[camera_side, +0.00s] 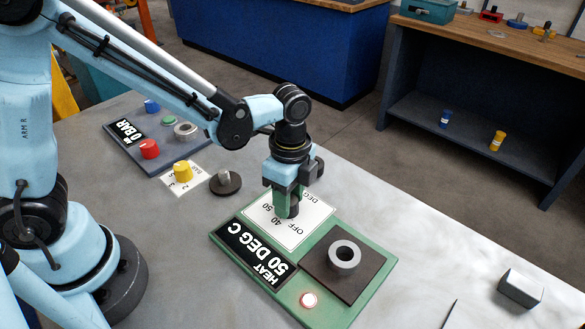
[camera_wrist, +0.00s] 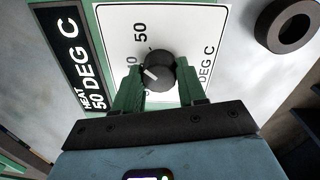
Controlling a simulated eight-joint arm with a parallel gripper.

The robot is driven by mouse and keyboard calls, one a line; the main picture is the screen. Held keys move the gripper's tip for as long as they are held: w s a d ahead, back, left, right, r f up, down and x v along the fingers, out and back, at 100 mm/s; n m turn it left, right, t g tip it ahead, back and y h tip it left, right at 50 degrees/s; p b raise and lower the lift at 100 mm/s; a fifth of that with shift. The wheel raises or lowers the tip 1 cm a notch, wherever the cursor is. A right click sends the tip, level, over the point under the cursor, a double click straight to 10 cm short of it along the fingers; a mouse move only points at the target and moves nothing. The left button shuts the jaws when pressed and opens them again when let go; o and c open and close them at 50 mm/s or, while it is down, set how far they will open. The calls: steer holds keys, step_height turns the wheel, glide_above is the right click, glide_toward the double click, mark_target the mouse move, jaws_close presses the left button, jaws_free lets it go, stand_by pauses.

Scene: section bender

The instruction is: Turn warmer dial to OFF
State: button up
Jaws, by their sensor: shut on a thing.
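The warmer (camera_side: 228,232) is a green-framed panel with a black display (camera_side: 256,254) reading HEAT 50 DEG C and a white scale plate (camera_side: 313,214) marked OFF, 40 and 50. In the wrist view, the dial (camera_wrist: 160,66) is a round black knob with a white pointer line. The line points left, toward a partly hidden mark below the 50. My gripper (camera_wrist: 158,84) has its green fingers on either side of the dial, shut on it. In the side view, my gripper (camera_side: 287,208) points down over the plate and hides most of the dial. The OFF mark is hidden in the wrist view.
A grey ring (camera_side: 345,254) sits on the warmer's dark plate (camera_side: 322,273), near a lit lamp (camera_side: 309,300). Behind my gripper are a dark round base with a post (camera_side: 225,182), a yellow knob (camera_side: 183,173) and a 0 BAR panel (camera_side: 185,150). A grey block (camera_side: 521,288) lies right.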

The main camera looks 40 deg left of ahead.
steer(key=n, duration=0.4)
steer(key=shift+n, duration=0.3)
steer(key=n, duration=0.5)
steer(key=shift+a, duration=0.1)
steer(key=n, duration=0.5)
steer(key=shift+n+t, duration=0.3)
steer(key=shift+n, duration=0.1)
steer(key=shift+s+n, duration=0.1)
steer(key=shift+n, duration=2.2)
steer(key=o, duration=1.1)
steer(key=shift+c, duration=0.2)
steer(key=shift+r, duration=0.15)
step_height(320, 180, up, 12)
steer(key=shift+a, duration=0.25)
